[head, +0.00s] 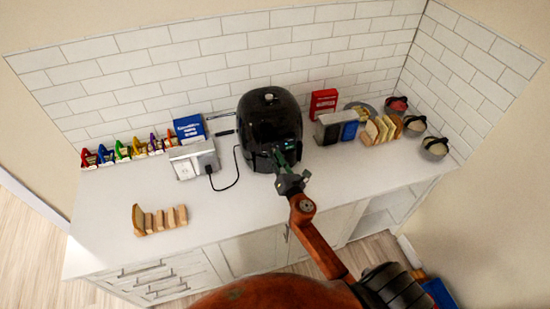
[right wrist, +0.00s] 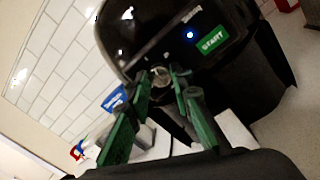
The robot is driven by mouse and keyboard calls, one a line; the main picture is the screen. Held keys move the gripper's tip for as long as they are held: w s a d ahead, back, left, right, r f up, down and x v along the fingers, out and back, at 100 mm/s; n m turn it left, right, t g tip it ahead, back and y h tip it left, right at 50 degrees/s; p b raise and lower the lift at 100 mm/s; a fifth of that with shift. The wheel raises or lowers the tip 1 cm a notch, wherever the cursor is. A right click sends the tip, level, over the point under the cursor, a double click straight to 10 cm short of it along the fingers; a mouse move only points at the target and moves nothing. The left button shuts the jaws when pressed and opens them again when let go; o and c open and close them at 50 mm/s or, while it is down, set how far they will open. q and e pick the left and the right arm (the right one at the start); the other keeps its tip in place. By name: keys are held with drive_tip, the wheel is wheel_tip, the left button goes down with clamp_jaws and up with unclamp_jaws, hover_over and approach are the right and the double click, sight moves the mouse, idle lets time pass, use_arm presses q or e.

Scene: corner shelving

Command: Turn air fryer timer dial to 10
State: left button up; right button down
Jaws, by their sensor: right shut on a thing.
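The black air fryer (head: 268,118) stands on the white counter against the tiled wall. Its front, with a green START label (right wrist: 213,40) and a lit blue-white light (right wrist: 190,33), shows in the right wrist view. My right gripper (head: 279,157) reaches the front of the air fryer. In the right wrist view its green fingers (right wrist: 160,78) are closed on the small round timer dial (right wrist: 159,71), which they partly cover. The dial's marks and setting are too small to read. My left gripper is in neither view.
A power outlet box (head: 194,160) with a plugged-in cord stands left of the air fryer.

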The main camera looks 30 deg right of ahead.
drive_tip(key=shift+f+m+h+b, duration=0.15)
drive_tip(key=shift+m+b, duration=0.55)
drive_tip(key=shift+m, duration=1.45)
drive_tip(key=shift+m+h+b, duration=0.15)
drive_tip(key=shift+m+b, duration=0.5)
drive_tip(key=shift+m, duration=1.5)
drive_tip(key=c, duration=1.7)
unclamp_jaws()
drive_tip(key=shift+s, duration=0.15)
drive_tip(key=v, duration=1.1)
drive_tip(key=shift+s+a, duration=0.1)
drive_tip(key=shift+s, duration=0.25)
drive_tip(key=shift+f, duration=0.1)
